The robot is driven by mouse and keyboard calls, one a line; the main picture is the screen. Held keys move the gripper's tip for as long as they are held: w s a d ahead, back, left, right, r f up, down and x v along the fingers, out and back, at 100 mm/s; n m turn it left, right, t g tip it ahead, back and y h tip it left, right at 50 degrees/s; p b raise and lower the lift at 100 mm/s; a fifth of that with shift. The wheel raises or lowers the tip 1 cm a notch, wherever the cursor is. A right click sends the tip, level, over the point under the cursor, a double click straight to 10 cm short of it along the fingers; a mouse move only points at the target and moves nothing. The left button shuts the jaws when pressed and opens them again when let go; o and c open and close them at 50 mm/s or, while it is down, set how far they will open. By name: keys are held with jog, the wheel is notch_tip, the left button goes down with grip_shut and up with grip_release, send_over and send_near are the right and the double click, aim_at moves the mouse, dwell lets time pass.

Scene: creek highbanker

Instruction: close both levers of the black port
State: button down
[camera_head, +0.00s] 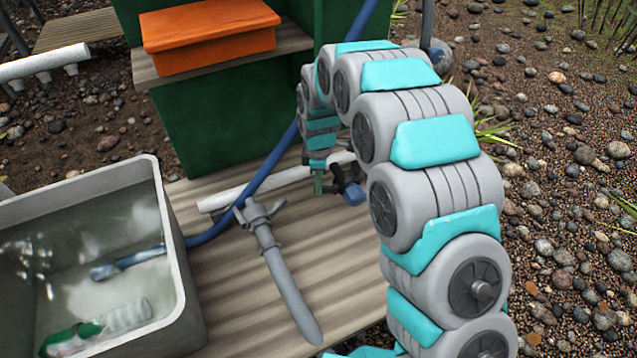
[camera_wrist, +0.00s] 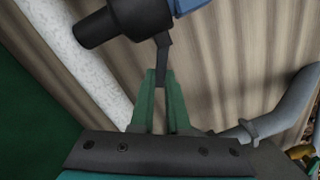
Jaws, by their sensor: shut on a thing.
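The black port (camera_head: 342,178) sits on the white pipe (camera_head: 228,195) at the middle of the plank deck, with a blue part (camera_head: 354,195) on its end. In the wrist view the black port (camera_wrist: 138,20) is close, at the top. One dark lever (camera_wrist: 162,58) sticks out from it toward me. My gripper (camera_wrist: 160,82) has its green fingers shut on the end of this lever. In the head view my gripper (camera_head: 318,185) is just left of the black port. I cannot make out the other lever of this port.
A grey port (camera_head: 257,214) with a grey hose (camera_head: 288,290) lies left on the same pipe. A blue hose (camera_head: 272,182) runs behind it. A grey water tub (camera_head: 165,215) stands at the left. A green box frame (camera_head: 225,118) with an orange tray (camera_head: 205,50) rises behind.

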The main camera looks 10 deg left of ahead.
jog(key=w+m, duration=0.1)
jog(key=m, duration=0.2)
jog(key=w+d+m+p, duration=0.1)
jog(key=m, duration=0.3)
jog(key=w+m+p, duration=0.1)
jog(key=w+m, duration=0.1)
jog(key=m, duration=0.2)
jog(key=shift+d, duration=0.15)
dwell(0.3)
dwell(0.5)
jog(key=c, duration=0.9)
grip_release()
